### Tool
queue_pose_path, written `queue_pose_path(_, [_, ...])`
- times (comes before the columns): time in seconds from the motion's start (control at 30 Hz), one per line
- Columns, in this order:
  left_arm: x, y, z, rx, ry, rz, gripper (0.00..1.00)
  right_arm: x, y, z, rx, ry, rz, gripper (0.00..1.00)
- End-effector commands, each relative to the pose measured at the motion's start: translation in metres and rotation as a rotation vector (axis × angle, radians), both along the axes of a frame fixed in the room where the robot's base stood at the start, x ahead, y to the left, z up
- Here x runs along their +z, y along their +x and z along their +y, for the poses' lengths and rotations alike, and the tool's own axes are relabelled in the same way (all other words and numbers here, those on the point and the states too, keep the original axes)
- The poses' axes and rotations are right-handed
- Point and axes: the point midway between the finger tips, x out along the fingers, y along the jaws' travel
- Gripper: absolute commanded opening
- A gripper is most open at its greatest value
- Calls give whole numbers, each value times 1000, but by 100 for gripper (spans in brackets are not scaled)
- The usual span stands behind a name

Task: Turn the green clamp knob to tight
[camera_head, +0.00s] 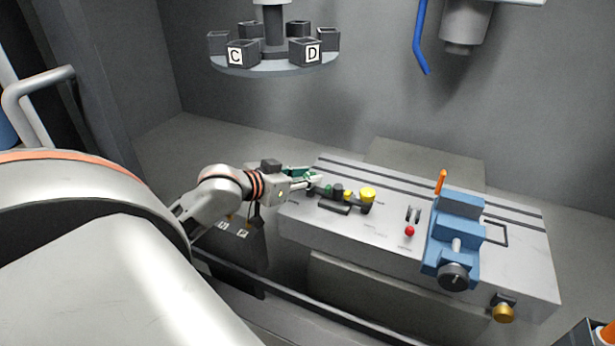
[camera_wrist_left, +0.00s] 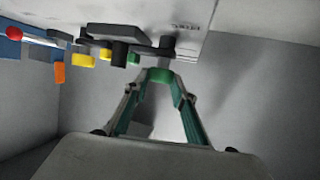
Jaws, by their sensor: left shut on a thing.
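The green clamp knob (camera_wrist_left: 160,75) sits between the fingertips in the left wrist view, close to the bench fixture's edge. My left gripper (camera_head: 316,177) reaches the left end of the bench, and its green-lined fingers converge in the left wrist view (camera_wrist_left: 164,84), shut on the knob. In the head view the fingers cover most of the knob. Its pointer and tight mark cannot be made out. My right gripper is not in view.
Right of the gripper are a yellow knob (camera_head: 368,194), a red ball knob (camera_head: 410,231) and a blue vise (camera_head: 457,235) with an orange lever (camera_head: 441,181). A carousel (camera_head: 275,67) with boxes hangs above. The slotted bench (camera_head: 390,240) has bare surface between fixtures.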

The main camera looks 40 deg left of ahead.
Motion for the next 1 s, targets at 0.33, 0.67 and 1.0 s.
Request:
queue_pose_path(0.33, [-2, 0, 2, -114, 3, 6, 4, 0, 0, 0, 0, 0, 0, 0])
queue_pose_path(0.67, [-2, 0, 2, -139, -1, 4, 4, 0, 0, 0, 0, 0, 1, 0])
queue_pose_path(1.0, [-2, 0, 2, -139, -1, 4, 42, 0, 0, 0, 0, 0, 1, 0])
